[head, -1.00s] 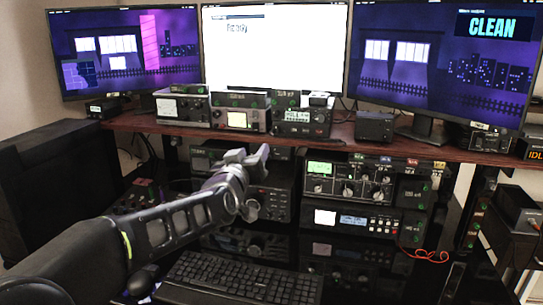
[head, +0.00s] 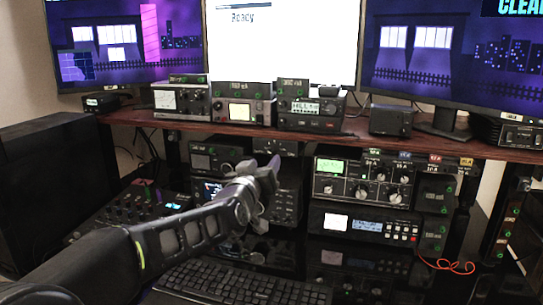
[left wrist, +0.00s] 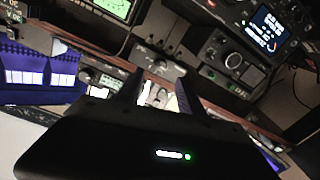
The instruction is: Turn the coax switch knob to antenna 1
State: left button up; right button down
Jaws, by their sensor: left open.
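A small grey box (head: 277,147) with little detail sits under the shelf, between the radio on the left and the tuner with the green meter on the right; it may be the coax switch. In the left wrist view a grey box with a small round knob (left wrist: 160,66) lies just beyond my fingers. I cannot read antenna labels or the knob's setting. My left gripper (head: 262,174) is in front of the equipment, below the small box, and partly hides it. In the left wrist view its two fingers (left wrist: 156,95) are apart. My right gripper is not in view.
The tuner (head: 352,178) with several knobs stands right of my gripper, above a radio (head: 365,226). A shelf (head: 350,132) with several devices runs above. A keyboard (head: 235,283) lies below my arm. A red cable (head: 445,265) is at right.

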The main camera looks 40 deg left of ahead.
aim_at(272, 153)
pick_arm(q)
jog(key=p+x, duration=0.1)
jog(key=x, duration=0.6)
jog(key=shift+w+a, duration=0.15)
jog(key=shift+w, duration=0.15)
grip_shut()
dwell(0.4)
